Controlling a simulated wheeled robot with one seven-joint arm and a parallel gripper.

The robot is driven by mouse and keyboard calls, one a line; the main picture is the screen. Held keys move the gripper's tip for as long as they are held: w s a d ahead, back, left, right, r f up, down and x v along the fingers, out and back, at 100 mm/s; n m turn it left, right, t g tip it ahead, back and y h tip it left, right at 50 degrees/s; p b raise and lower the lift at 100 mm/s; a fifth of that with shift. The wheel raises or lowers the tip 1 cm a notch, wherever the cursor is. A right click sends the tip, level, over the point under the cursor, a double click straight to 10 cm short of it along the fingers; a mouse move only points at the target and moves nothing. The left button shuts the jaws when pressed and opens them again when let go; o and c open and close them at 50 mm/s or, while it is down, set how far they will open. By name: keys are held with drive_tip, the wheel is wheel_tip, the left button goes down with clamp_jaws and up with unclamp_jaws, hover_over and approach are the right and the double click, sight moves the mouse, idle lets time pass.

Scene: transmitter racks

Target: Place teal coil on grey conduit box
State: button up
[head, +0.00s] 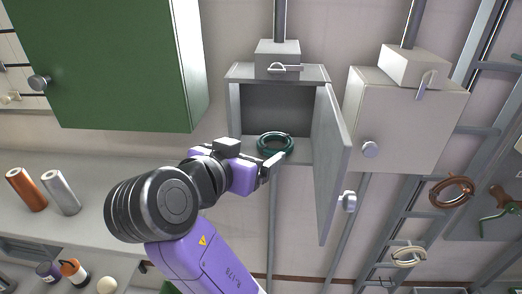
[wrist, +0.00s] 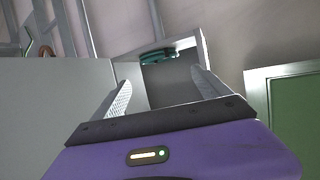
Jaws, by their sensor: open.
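The teal coil (head: 275,143) lies on the floor of an open grey wall cabinet (head: 234,108), near its front edge. In the wrist view the coil (wrist: 158,55) shows beyond my fingertips, in the cabinet opening. My gripper (head: 269,168) is just below and in front of the coil, open and empty; its two fingers (wrist: 163,88) stand apart in the wrist view. A small grey box (head: 277,55) with a pipe and a latch sits on top of the open cabinet. A similar box (head: 413,66) sits on the closed cabinet to the right; which one is the conduit box I cannot tell.
The cabinet door (head: 330,165) stands open to the right of my gripper. A green cabinet (head: 105,60) hangs at the upper left. A closed grey cabinet (head: 405,112) is on the right. A copper coil (head: 452,190) and a pale coil (head: 408,256) hang further right.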

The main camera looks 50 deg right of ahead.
drive_tip(key=shift+s+a+r, duration=0.15)
drive_tip(key=shift+a, duration=0.25)
drive_tip(key=s+a+f+n+t+y, duration=0.1)
drive_tip(key=a+f+n+t+y, duration=0.2)
drive_tip(key=f+n, duration=0.5)
drive_tip(key=s+a+f+n+t+y, duration=0.1)
drive_tip(key=f+n+t+y, duration=0.3)
drive_tip(key=f, duration=0.9)
drive_tip(key=s+a+f+n+t+y, duration=0.2)
drive_tip(key=s+a+f+n+y, duration=0.3)
drive_tip(key=s, duration=0.4)
drive_tip(key=s+a+r+m, duration=0.1)
drive_tip(key=s+r, duration=0.1)
drive_tip(key=s, duration=0.6)
drive_tip(key=s+a+r+m+t+y, duration=0.1)
drive_tip(key=s+r, duration=0.2)
drive_tip(key=s, duration=0.6)
drive_tip(key=shift+s+a+r+m, duration=0.15)
drive_tip(key=shift+a+r+m, duration=0.05)
drive_tip(key=shift+a+m, duration=0.1)
